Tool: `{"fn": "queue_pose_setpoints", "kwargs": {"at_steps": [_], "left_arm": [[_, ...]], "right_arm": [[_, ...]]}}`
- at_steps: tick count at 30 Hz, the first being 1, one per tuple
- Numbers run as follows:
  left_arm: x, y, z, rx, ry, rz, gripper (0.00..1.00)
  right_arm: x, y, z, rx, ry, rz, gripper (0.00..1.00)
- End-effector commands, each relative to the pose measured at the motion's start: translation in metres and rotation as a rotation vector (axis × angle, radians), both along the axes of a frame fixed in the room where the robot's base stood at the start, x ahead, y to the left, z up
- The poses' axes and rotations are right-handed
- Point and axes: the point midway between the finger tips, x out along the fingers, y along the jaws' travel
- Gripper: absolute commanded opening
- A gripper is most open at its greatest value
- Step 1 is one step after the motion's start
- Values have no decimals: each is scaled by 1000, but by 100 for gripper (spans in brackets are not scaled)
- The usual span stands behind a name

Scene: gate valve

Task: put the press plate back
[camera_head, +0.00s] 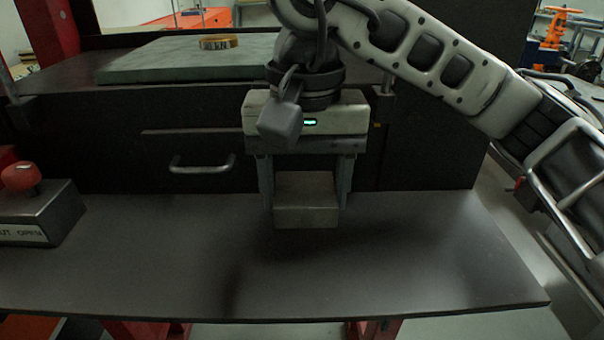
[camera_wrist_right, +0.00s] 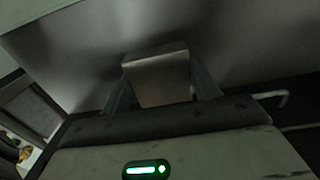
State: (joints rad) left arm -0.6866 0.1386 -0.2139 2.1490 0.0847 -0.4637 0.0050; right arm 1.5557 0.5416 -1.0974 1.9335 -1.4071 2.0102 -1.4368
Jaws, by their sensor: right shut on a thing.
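The press plate (camera_head: 306,201), as I take it, is a plain grey metal block. My right gripper (camera_head: 306,196) points down and is shut on it, one finger on each side. The block hangs at or just above the dark front shelf (camera_head: 400,255); I cannot tell whether it touches. In the right wrist view the block (camera_wrist_right: 158,80) sits between the two fingers, with the shelf surface beyond it. My left gripper is not in view.
A control box (camera_head: 40,215) with a red button stands on the shelf at the left. Behind is a dark front with a drawer handle (camera_head: 201,168). Above it lies a grey-green slab (camera_head: 180,62) with a brass ring (camera_head: 218,42). The shelf's front and right are clear.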

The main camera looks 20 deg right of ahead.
Motion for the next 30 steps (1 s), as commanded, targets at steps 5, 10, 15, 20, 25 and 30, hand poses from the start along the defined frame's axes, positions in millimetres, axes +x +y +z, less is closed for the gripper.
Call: {"fn": "queue_pose_setpoints", "kwargs": {"at_steps": [5,10,15,20,25,30], "left_arm": [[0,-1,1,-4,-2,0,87],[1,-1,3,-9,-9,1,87],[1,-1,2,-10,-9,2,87],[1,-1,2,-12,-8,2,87],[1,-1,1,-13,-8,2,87],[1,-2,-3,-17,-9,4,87]], "right_arm": [[1,0,-14,3,-5,-1,0],[0,0,-33,4,-1,0,0],[0,0,-52,3,-3,0,0],[1,0,-56,3,-7,0,0],[1,0,-56,3,-6,-1,0],[0,0,-61,0,-2,-1,67]]}}
